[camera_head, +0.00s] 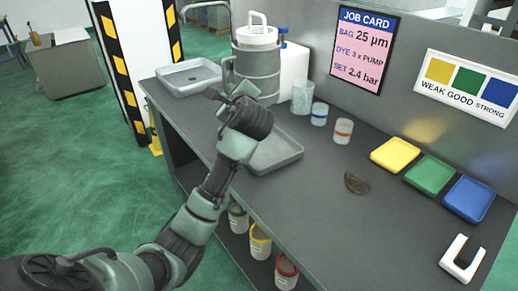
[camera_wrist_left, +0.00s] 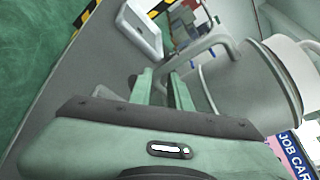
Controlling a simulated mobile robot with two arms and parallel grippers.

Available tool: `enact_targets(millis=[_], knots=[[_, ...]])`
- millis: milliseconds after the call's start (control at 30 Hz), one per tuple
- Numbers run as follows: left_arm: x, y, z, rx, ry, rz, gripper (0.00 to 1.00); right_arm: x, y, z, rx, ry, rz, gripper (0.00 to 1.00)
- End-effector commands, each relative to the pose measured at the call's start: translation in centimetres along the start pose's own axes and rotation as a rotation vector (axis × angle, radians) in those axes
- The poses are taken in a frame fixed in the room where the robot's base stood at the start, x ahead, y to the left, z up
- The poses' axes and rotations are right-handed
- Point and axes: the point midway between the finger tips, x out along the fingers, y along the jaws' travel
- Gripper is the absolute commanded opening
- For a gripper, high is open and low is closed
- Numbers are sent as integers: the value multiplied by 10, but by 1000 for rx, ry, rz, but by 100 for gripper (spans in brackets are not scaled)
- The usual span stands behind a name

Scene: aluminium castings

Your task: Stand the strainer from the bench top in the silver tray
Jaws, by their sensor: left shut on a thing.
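My left gripper (camera_head: 232,92) is shut at a thin curved bar beside a grey-green cylindrical vessel (camera_head: 258,72). In the left wrist view its fingers (camera_wrist_left: 164,88) point at the bar (camera_wrist_left: 205,44) close to the vessel's side; the exact contact is hard to make out. The vessel has a white top with a loop handle (camera_head: 257,20). I cannot tell for sure which thing is the strainer. A pale silver-grey tray (camera_head: 172,91) stands left of the vessel, and a darker grey tray (camera_head: 289,157) lies in front, partly behind my arm. My right gripper is out of view.
A clear beaker (camera_head: 302,97), two small cups (camera_head: 342,132), a brown lump (camera_head: 356,184), and yellow (camera_head: 395,155), green and blue trays stand along the bench. A white U-shaped part (camera_head: 461,260) is at front right. Pails (camera_head: 260,243) stand below. The middle front of the bench is clear.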

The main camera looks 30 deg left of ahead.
Motion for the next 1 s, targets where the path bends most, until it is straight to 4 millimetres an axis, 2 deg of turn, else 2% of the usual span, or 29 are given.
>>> enact_targets(millis=[33,100,233,700,833,1000], knots=[[4,-5,10,-8,-22,12,0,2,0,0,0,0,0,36],[8,-8,19,-11,-39,32,0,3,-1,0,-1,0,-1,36],[13,-2,18,-10,-53,51,0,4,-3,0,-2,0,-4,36],[36,76,-62,-7,-52,52,0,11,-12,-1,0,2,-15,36],[41,91,-77,-9,-53,49,0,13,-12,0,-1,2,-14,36],[44,98,-85,-10,-55,49,0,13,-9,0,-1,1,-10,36]])
